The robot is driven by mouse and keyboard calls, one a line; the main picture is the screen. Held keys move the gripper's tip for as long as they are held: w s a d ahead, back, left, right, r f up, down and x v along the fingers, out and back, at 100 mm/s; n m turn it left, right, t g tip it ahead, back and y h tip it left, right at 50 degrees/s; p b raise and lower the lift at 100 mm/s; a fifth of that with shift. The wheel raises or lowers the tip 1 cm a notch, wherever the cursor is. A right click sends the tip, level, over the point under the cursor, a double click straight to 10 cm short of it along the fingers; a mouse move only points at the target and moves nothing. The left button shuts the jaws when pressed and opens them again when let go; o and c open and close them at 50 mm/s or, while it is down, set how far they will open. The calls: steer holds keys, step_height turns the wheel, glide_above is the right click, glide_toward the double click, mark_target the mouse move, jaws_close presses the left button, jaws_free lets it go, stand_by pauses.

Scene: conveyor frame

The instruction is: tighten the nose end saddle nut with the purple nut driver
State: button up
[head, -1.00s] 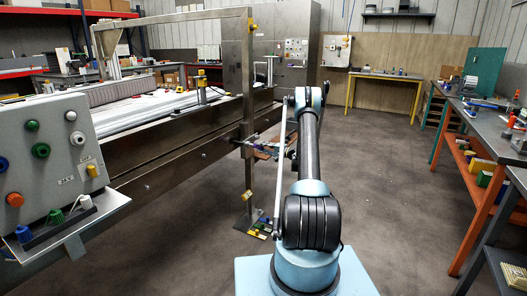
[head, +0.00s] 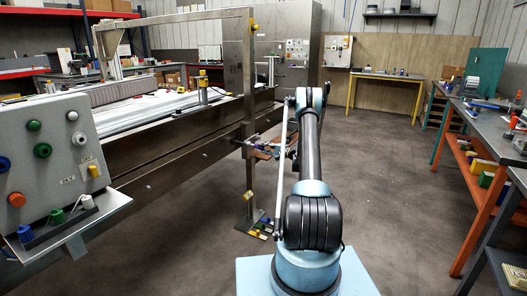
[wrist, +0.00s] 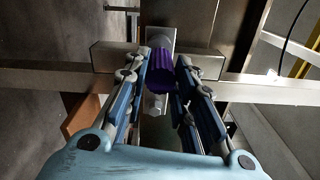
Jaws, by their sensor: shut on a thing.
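The purple nut driver (wrist: 161,72) is between the two blue-grey fingers of my gripper (wrist: 163,66) in the wrist view. The fingers are closed in on its ribbed purple body. The driver lies in front of a narrow silver plate (wrist: 160,36) on the metal frame. A grey nut or bolt head (wrist: 156,104) shows just below the driver. Whether it is the nose end saddle nut, I cannot tell. The driver's working end is hidden, so I cannot tell whether it sits on a nut. In the head view, my arm mostly hides the gripper beside the frame's post.
The conveyor frame (head: 190,150) runs along the left, with its upright post (head: 249,110) near my arm. A control box (head: 60,160) with coloured knobs stands at front left. Workbenches (head: 497,125) line the right. The floor (head: 395,190) between is clear.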

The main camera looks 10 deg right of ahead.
steer(key=shift+d, duration=0.1)
jaws_close()
steer(key=shift+v, duration=2.5)
